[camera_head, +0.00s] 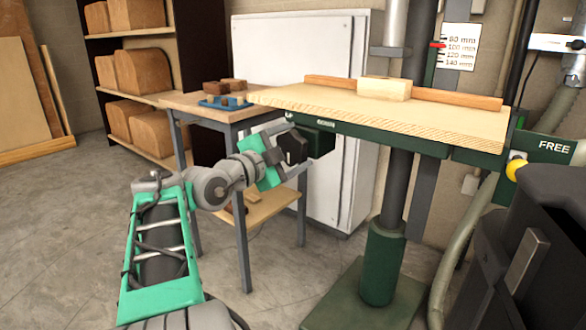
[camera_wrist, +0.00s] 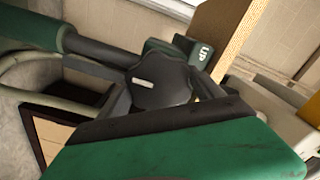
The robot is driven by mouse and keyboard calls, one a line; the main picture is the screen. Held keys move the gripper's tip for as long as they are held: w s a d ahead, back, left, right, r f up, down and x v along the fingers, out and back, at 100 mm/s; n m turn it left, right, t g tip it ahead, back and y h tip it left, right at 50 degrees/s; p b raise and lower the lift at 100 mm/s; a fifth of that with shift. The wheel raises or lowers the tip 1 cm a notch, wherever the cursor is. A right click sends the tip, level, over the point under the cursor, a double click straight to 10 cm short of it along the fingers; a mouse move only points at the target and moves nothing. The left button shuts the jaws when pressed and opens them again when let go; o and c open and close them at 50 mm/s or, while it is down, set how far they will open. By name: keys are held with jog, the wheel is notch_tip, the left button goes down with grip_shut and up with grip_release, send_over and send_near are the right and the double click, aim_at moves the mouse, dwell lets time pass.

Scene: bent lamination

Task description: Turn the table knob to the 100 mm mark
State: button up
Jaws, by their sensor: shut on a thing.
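The wooden-topped table (camera_head: 390,112) has a dark green housing (camera_head: 320,138) under its front left edge. In the wrist view a black lobed knob (camera_wrist: 160,85) with a white mark shows in the middle. My gripper (camera_head: 303,143) is shut on the knob at the housing; its grip is partly hidden in the head view. A white scale (camera_head: 460,47) on the back wall reads 80 to 140 mm from top to bottom. Its red pointer (camera_head: 437,45) is at about the 100 mm line; the exact reading is too small to tell.
A wooden block (camera_head: 384,88) and a long strip (camera_head: 455,98) lie on the table. A side table (camera_head: 178,101) with a blue tray stands to the left. A green sign reads FREE (camera_head: 553,147). A green switch marked UP (camera_wrist: 205,54) is beside the knob.

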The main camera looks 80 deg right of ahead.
aim_at(289, 145)
jog(key=shift+r+m+b, duration=0.15)
jog(key=shift+r+m, duration=0.2)
jog(key=shift+m, duration=0.55)
jog(key=shift+r+m+b, duration=0.15)
jog(key=shift+r+m, duration=0.15)
jog(key=shift+m, duration=0.6)
jog(key=shift+w, duration=0.1)
jog(key=o, duration=1.3)
jog(key=shift+f, duration=0.15)
jog(key=shift+o, duration=0.2)
jog(key=shift+f, duration=0.15)
jog(key=shift+a+f, duration=0.1)
jog(key=p+v, duration=0.1)
jog(key=v, duration=0.6)
jog(key=shift+a, duration=0.35)
